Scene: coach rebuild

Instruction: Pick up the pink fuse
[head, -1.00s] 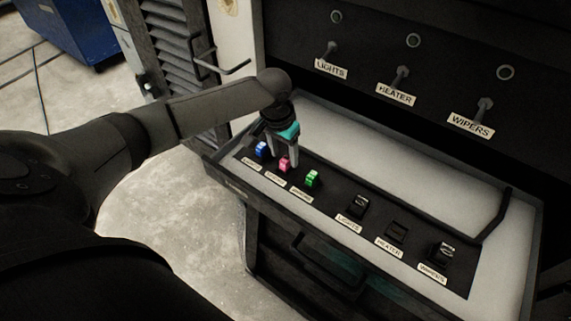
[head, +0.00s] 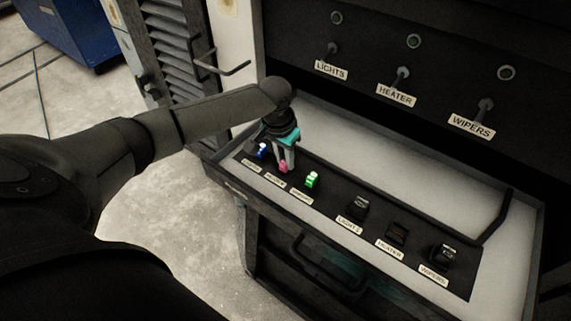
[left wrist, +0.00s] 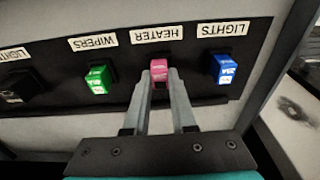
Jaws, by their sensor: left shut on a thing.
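The pink fuse (head: 283,167) stands in the left half of the black strip in the drawer, between the blue fuse (head: 262,150) and the green fuse (head: 312,180). My left gripper (head: 285,160) points down at it with its fingers on either side. In the left wrist view the pink fuse (left wrist: 160,72) sits between the two fingertips (left wrist: 161,82), below the HEATER label (left wrist: 157,34). The left gripper is shut on the pink fuse, which is still at its place in the strip. My right gripper is not in view.
The drawer (head: 430,165) has a raised rim and a dark handle bar at right. Sockets labelled LIGHTS (head: 358,207), HEATER (head: 397,234) and WIPERS (head: 442,255) line the strip's right half. A panel with several switches (head: 403,77) rises behind.

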